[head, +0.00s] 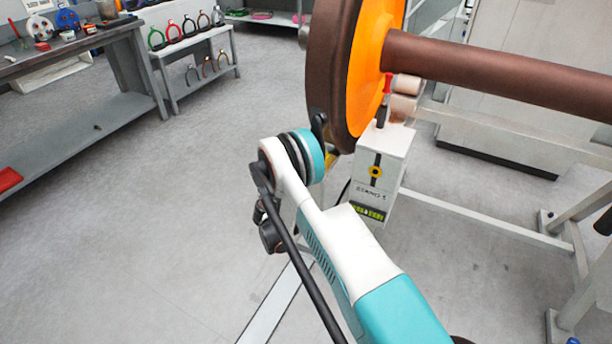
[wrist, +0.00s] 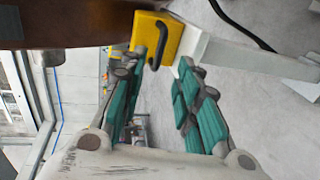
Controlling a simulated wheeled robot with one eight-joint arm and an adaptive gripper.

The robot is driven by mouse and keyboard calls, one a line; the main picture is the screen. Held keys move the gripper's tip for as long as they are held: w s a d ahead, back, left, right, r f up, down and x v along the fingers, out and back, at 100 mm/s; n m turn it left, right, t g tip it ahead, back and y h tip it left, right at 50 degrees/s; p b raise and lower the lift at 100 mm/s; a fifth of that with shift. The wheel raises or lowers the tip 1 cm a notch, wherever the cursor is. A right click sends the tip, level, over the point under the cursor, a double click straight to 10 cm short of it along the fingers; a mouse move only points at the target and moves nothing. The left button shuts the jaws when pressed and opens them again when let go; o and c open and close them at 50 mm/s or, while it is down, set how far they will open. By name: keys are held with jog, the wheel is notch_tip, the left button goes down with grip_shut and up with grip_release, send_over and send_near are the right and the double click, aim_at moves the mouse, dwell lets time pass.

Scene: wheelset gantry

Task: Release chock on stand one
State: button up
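The yellow chock (wrist: 157,36) shows in the wrist view beyond my fingertips, beside the dark wheel rim and a white post. In the head view only a bit of yellow (head: 331,159) shows under the wheel, mostly hidden by my wrist. Stand one (head: 377,172) is a white box with a black and yellow emblem and a green display, at the wheel's lower right. My gripper (wrist: 164,64) has two teal-padded fingers spread apart with floor visible between them. Its left fingertip overlaps the chock's near edge in view; I cannot tell whether they touch. The right fingertip appears apart from the chock.
The brown wheel (head: 333,70) with its orange face and the axle (head: 490,72) hang close above my wrist. A red-handled lever (head: 385,100) stands on stand one. White frame rails (head: 485,218) run right. A workbench (head: 75,75) and shelf stand left; floor between is clear.

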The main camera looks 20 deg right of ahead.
jog(key=v, duration=0.6)
dwell(0.3)
notch_tip(320, 180, up, 15)
jog(key=m+g+y, duration=0.1)
jog(key=m+y, duration=0.1)
jog(key=y, duration=0.1)
jog(key=s+a+r+m+g+y, duration=0.1)
jog(key=s+a+r+m+y, duration=0.15)
jog(key=s+r, duration=0.95)
jog(key=s+a+r+m+y, duration=0.1)
jog(key=s+a+r+y, duration=0.1)
jog(key=s, duration=0.7)
jog(key=s+a+r+m+y, duration=0.1)
jog(key=s+a+r+y, duration=0.1)
jog(key=s, duration=0.7)
jog(key=s+a+r+m+y, duration=0.1)
jog(key=s+a+r+y, duration=0.1)
jog(key=s, duration=0.8)
jog(key=shift+a+r+y, duration=0.35)
jog(key=shift+a+r, duration=0.4)
jog(key=shift+a, duration=0.15)
jog(key=shift+d, duration=0.15)
